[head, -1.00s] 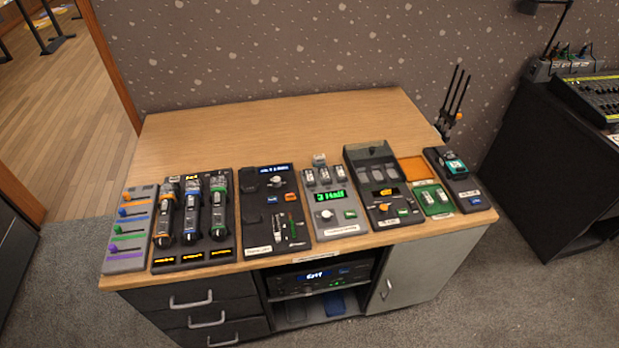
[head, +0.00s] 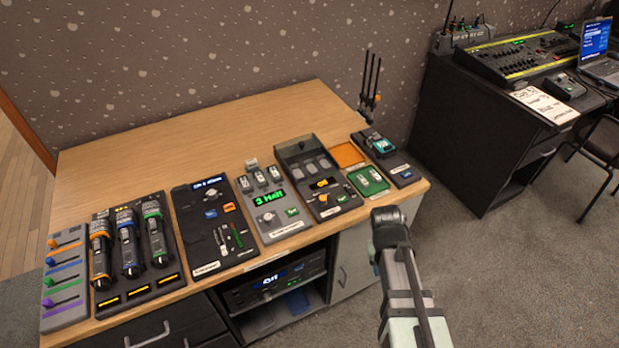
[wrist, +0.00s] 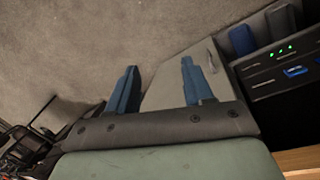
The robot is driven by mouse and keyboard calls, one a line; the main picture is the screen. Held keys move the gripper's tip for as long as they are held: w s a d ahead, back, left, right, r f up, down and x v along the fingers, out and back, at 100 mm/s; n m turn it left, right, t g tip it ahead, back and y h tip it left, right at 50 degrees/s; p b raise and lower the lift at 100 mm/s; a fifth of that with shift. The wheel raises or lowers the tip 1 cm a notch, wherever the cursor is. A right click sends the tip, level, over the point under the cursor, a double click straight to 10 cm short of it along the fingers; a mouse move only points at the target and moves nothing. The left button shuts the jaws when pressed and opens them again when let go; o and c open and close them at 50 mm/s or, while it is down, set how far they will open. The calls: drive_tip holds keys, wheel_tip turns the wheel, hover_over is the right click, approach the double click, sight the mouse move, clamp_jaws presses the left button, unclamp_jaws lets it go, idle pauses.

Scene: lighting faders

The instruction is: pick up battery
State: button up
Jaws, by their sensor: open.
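Small pale battery-like pieces (head: 369,175) lie in a green tray (head: 361,188) at the right part of the desk in the head view. Similar pale pieces (head: 260,179) stand in slots at the top of the grey unit with the green display. They are too small to tell for certain which are batteries. My gripper (head: 383,218) is in front of the desk's right front edge, apart from the tray. In the wrist view its two blue fingers (wrist: 160,82) are spread with nothing between them. No battery shows in the wrist view.
An orange tray (head: 348,155) sits behind the green one. A dark unit with a teal item (head: 379,145) stands right of them. Several mixer and microphone units fill the desk's front to the left. The desk's back (head: 200,135) is clear. The cabinet door (wrist: 180,85) is below.

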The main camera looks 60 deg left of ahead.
drive_tip(key=s+a+r+n+t+y, duration=0.1)
drive_tip(key=s+a+r+n+y, duration=0.3)
drive_tip(key=s+a+r, duration=1.85)
drive_tip(key=n+g+h, duration=0.1)
drive_tip(key=g+h, duration=0.1)
drive_tip(key=g, duration=0.1)
hover_over(244, 182)
wheel_tip(244, 182, down, 14)
clamp_jaws()
